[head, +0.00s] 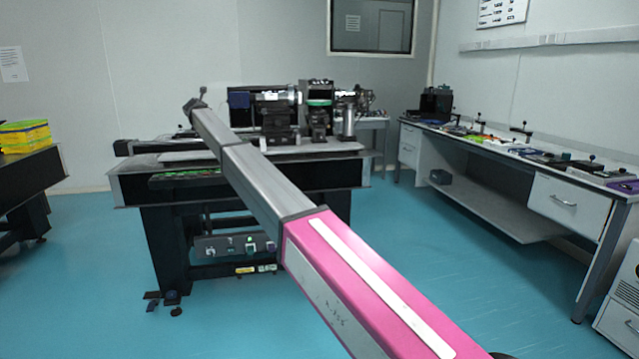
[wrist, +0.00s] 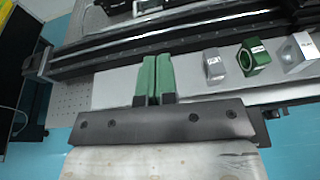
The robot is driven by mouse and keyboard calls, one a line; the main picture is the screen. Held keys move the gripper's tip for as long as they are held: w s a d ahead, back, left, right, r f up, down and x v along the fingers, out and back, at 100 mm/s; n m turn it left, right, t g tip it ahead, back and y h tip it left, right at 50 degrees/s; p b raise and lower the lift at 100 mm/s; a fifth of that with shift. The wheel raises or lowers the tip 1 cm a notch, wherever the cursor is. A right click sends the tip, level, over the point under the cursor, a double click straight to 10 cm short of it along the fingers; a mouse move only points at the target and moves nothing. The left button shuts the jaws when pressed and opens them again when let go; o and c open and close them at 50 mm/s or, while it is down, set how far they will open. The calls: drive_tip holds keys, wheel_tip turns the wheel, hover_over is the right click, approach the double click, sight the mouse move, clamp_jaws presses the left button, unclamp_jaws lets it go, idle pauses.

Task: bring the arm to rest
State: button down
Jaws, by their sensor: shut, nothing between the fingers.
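In the wrist view my gripper (wrist: 155,80) shows two green fingers pressed side by side, shut with nothing between them. It points over the optical table (wrist: 92,95). In the head view my arm stretches from the lower right toward the optical table (head: 130,190) in the middle. The far end of the arm is above the table's left part. The fingers cannot be made out in the head view.
Optical instruments (head: 275,112) stand on the table. In the wrist view a green hex-shaped part (wrist: 253,57) and small blocks (wrist: 214,65) sit right of the fingers. A bench (head: 480,145) lines the right wall. A table with yellow-green items (head: 25,136) is at left. Blue floor is open between.

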drive_tip(key=s+d+f+m+g+h, duration=0.15)
drive_tip(key=s+d+f+m, duration=0.45)
drive_tip(key=d+f, duration=0.75)
drive_tip(key=s+d+f+m+g+h, duration=0.1)
drive_tip(key=s+d+f+m+g, duration=0.35)
drive_tip(key=d+f, duration=0.9)
drive_tip(key=s+d+f+m+h, duration=0.2)
drive_tip(key=s+d+f+m, duration=0.6)
drive_tip(key=d, duration=0.9)
drive_tip(key=s+d+f+m+g, duration=0.4)
drive_tip(key=s+d+f+m, duration=0.5)
drive_tip(key=s+d+f, duration=0.7)
drive_tip(key=s+d+f+m+g, duration=0.2)
drive_tip(key=s+d+m, duration=0.3)
drive_tip(key=s, duration=0.7)
drive_tip(key=s+d+f+m+g+y, duration=0.1)
drive_tip(key=s+d+m, duration=0.4)
drive_tip(key=s, duration=0.7)
drive_tip(key=shift+s+d+f+g, duration=0.15)
drive_tip(key=shift+d+f+g, duration=0.25)
drive_tip(key=shift+d+g, duration=0.25)
drive_tip(key=shift+a+y, duration=0.1)
drive_tip(key=shift+y, duration=0.15)
